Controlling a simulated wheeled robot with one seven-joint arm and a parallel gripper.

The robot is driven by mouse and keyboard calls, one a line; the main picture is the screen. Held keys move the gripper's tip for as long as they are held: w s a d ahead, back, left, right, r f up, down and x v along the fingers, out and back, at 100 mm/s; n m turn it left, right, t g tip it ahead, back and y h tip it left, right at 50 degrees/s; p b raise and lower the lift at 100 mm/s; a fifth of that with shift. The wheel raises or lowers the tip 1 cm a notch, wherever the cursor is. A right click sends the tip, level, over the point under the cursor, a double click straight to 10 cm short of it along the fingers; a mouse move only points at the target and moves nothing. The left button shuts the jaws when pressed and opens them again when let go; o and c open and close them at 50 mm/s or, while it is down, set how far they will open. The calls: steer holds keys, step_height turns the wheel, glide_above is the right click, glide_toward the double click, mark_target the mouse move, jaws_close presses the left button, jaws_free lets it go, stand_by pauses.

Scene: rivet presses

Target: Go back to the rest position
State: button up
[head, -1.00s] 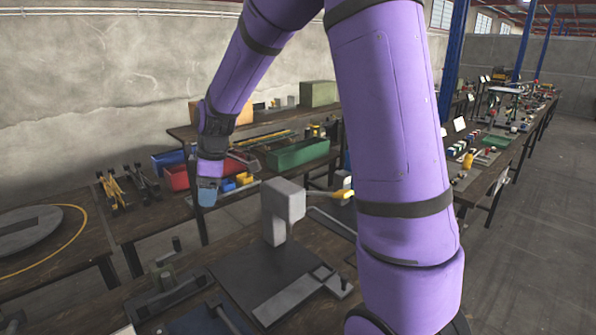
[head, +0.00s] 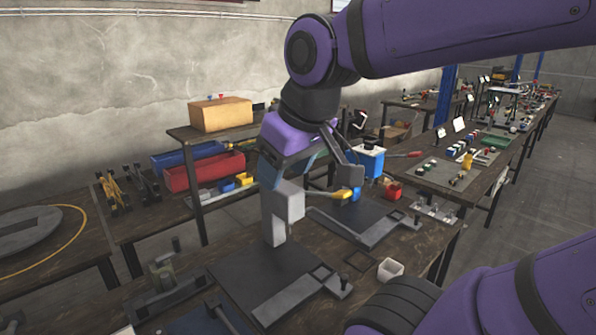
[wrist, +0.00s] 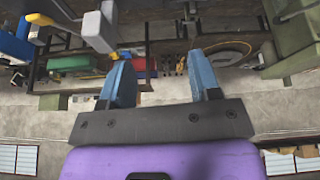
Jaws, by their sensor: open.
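My gripper (head: 294,166) is raised behind and above the grey rivet press (head: 283,212) in the head view. Its purple hand and part of its blue fingers show there. In the wrist view my gripper (wrist: 162,76) has its two blue fingers wide apart, with nothing between them. The grey press with its yellow-tipped lever (head: 345,194) stands on a dark base plate on the workbench. The wrist view looks upside down at the room, with a grey press head (wrist: 100,30) at upper left.
A red bin (head: 205,172) and a cardboard box (head: 221,114) are on the benches behind. A white cup (head: 390,269) stands at the front bench's right. A blue-and-white box (head: 368,160) is right of my gripper. The floor at right (head: 540,185) is clear.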

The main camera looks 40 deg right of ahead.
steer(key=shift+s+d+f+m, duration=0.15)
steer(key=shift+s+m, duration=0.35)
steer(key=shift+s, duration=0.75)
